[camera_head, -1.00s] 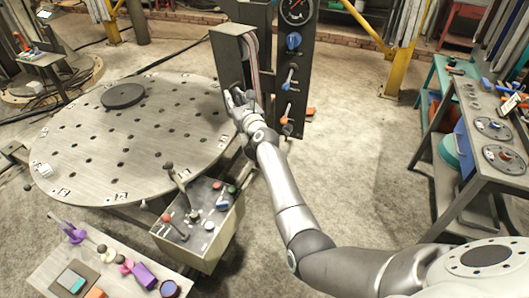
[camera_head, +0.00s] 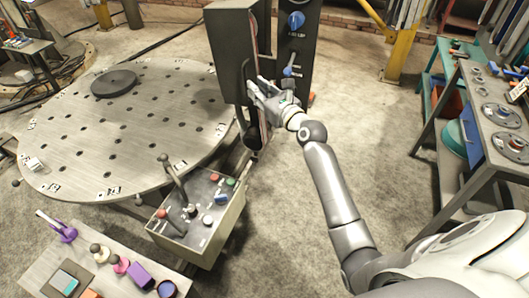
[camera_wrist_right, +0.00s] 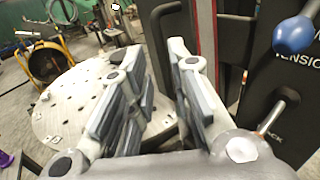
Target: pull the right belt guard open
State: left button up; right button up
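The belt guard (camera_head: 228,60) is a tall dark box cover on the left of the machine column in the head view. Pale belt strips show along its right side. Whether it stands ajar, I cannot tell. My right gripper (camera_head: 256,88) is at the guard's right edge, in front of the belts. I see nothing clamped between the fingers. Contact with the guard is unclear. My left gripper is not in view.
The control panel (camera_head: 296,55) with a blue knob and levers stands right of the guard. A round perforated table (camera_head: 75,130) is at left, with a control box (camera_head: 205,225) in front. A tool bench (camera_head: 480,95) stands at right. Floor between is clear.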

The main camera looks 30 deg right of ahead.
jog(key=s+f+n+g, duration=0.2)
jog(key=f+n, duration=0.1)
jog(key=f, duration=0.7)
jog(key=s+a+f+n+g+h, duration=0.1)
jog(key=s+f+n, duration=0.2)
jog(key=f, duration=0.7)
jog(key=shift+f+n+g+b, duration=0.3)
jog(key=shift+n+g+b, duration=0.1)
